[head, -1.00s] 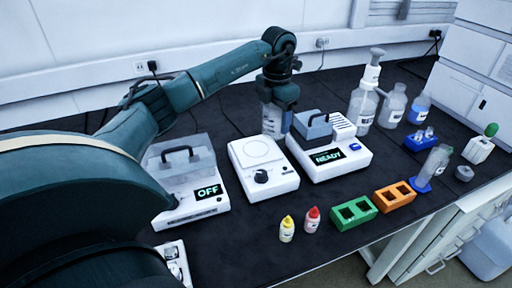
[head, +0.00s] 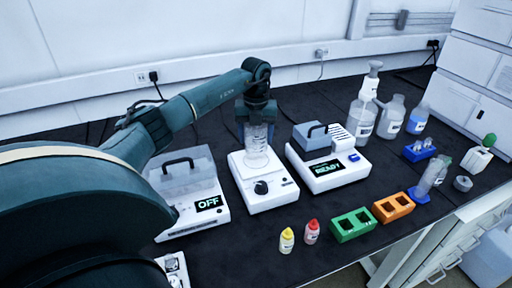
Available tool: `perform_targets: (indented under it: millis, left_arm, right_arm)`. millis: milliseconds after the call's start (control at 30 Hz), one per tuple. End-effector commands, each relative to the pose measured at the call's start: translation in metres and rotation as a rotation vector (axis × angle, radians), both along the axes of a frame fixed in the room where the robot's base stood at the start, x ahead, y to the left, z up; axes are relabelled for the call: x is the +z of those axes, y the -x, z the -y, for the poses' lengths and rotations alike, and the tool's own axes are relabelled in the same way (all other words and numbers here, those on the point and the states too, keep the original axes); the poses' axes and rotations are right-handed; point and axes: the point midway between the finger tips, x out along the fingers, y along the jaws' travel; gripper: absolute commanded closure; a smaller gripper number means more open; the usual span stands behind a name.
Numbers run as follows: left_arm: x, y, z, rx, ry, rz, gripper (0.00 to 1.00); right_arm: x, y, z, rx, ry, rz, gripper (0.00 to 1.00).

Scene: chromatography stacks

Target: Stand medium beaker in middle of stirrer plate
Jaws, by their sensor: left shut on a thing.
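The medium beaker (head: 257,152) is clear glass with markings and looks upright. My left gripper (head: 257,128) is shut on its upper part from above. My right gripper is not in view.
A white device reading OFF (head: 195,205) stands left of the stirrer, and one reading READY (head: 335,172) stands right. Dropper bottles (head: 287,240), a green rack (head: 352,225) and an orange rack (head: 394,208) lie in front. Bottles (head: 362,118) stand at the back right.

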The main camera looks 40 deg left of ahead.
Motion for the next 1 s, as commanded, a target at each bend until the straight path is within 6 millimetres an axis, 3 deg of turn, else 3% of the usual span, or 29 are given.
perform_targets:
  millis: [400,767,800,1000]
  left_arm:
    - [-0.041,0.000,0.000,-0.001,0.001,0.001,0.64]
    - [-0.045,0.000,0.000,-0.002,0.000,0.001,0.64]
    - [-0.045,0.000,0.000,-0.002,0.000,0.001,0.34]
    - [-0.045,0.000,0.000,-0.002,0.000,0.000,0.18]
  right_arm:
    - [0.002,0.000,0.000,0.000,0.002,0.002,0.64]
    - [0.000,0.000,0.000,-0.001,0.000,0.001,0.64]
    - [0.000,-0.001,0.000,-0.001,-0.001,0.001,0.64]
    - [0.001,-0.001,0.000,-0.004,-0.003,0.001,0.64]
